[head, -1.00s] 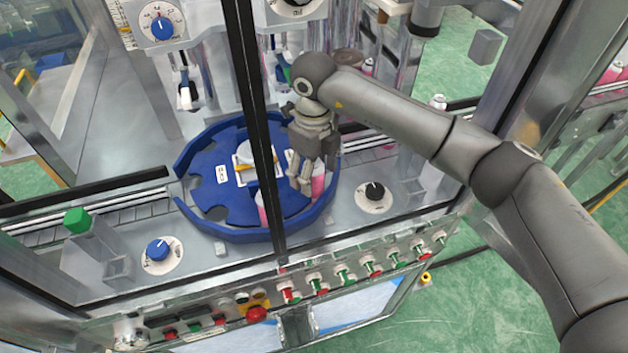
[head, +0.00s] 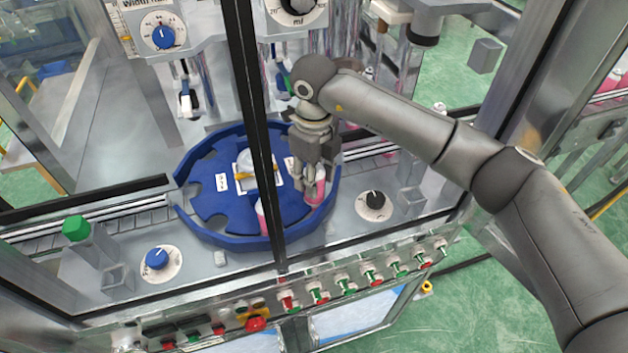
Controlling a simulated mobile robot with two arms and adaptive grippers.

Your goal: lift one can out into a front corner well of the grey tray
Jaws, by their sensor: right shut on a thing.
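A pink can (head: 319,190) is at the right side of the blue round star wheel (head: 210,205). My right gripper (head: 309,188) reaches down over the wheel from the right and is shut on this can. The gripper fingers hide part of the can, and I cannot tell whether its base is clear of its pocket. A second pink can (head: 261,217) stands at the wheel's front, partly hidden by the dark upright frame bar. The grey tray is not in view, and neither is my left gripper.
The dark frame bar (head: 262,130) crosses in front of the wheel. A black knob (head: 375,199) is close to the right of the held can. A row of buttons and valves (head: 345,282) runs along the front edge. Machine heads (head: 298,10) hang above the wheel.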

